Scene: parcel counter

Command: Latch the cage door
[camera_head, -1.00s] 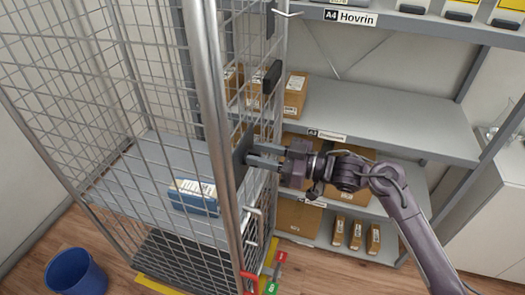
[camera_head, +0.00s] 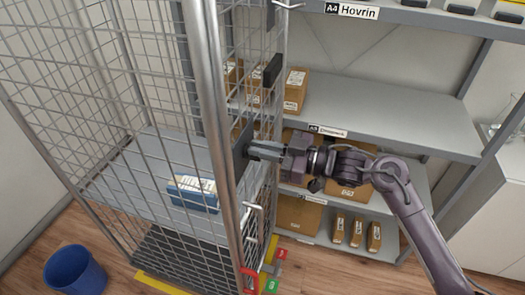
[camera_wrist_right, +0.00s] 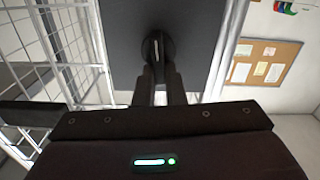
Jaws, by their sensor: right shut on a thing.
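The wire-mesh cage (camera_head: 205,90) fills the left of the head view, with a thick grey upright post at its near corner. A narrow mesh panel runs back from that post; I cannot tell whether it is the door. A dark plate (camera_head: 240,143) sits on this panel beside the post. In the right wrist view the plate (camera_wrist_right: 195,45) carries a small round-based knob (camera_wrist_right: 157,48). My right gripper (camera_head: 252,150) is shut on the knob, its fingers (camera_wrist_right: 160,82) pointing at the plate and hiding part of the knob. My left gripper is not in view.
A blue box (camera_head: 193,193) lies on the cage's shelf. A black block (camera_head: 272,72) is higher on the mesh panel; white hooks (camera_head: 252,215) and a red lever (camera_head: 250,277) sit lower. Shelves with brown parcels (camera_head: 295,90) stand behind. A blue bin (camera_head: 75,270) is on the floor.

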